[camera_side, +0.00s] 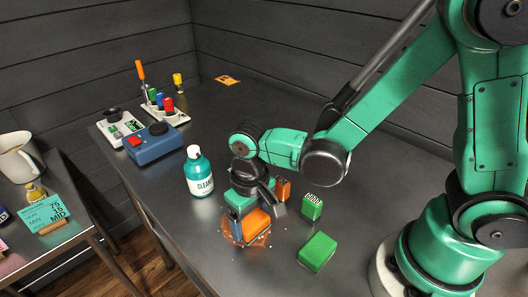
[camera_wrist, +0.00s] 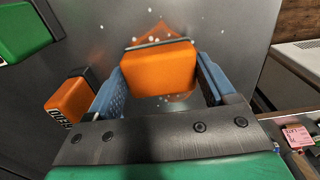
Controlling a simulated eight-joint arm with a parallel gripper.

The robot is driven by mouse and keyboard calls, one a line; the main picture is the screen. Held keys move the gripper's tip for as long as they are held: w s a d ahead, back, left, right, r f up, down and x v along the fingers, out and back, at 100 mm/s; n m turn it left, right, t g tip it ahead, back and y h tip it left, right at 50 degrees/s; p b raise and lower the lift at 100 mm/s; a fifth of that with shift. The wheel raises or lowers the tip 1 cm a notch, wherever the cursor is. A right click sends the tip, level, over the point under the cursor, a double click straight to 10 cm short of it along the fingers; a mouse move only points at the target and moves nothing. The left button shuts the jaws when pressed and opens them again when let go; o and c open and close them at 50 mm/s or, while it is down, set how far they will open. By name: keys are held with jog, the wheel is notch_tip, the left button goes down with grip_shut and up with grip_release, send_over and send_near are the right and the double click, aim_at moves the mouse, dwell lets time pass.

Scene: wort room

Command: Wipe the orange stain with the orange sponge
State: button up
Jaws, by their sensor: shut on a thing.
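My gripper (camera_wrist: 160,80) is shut on the orange sponge (camera_wrist: 158,70), which sits between its two blue fingers. In the side view the orange sponge (camera_side: 257,222) is low at the table surface, over the orange stain (camera_side: 236,239). The stain is a brownish-orange patch with small white specks around it, partly hidden by the sponge and gripper. In the wrist view the stain (camera_wrist: 165,31) shows beyond the sponge. I cannot tell whether the sponge touches the table.
An orange block with dark bristles (camera_side: 283,188), a green one (camera_side: 312,206) and a green sponge (camera_side: 318,251) lie right of my gripper. A teal cleaner bottle (camera_side: 200,175) stands close on the left. A blue box (camera_side: 158,141) and marker stand (camera_side: 165,108) are further back.

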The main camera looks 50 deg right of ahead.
jog(key=shift+w+f, duration=0.2)
jog(key=shift+w, duration=0.65)
jog(key=shift+w+f, duration=0.2)
jog(key=shift+w, duration=0.6)
jog(key=shift+w+r, duration=0.25)
jog(key=shift+w, duration=0.45)
jog(key=shift+w+f, duration=0.1)
jog(key=shift+w, duration=1.2)
notch_tip(320, 180, up, 8)
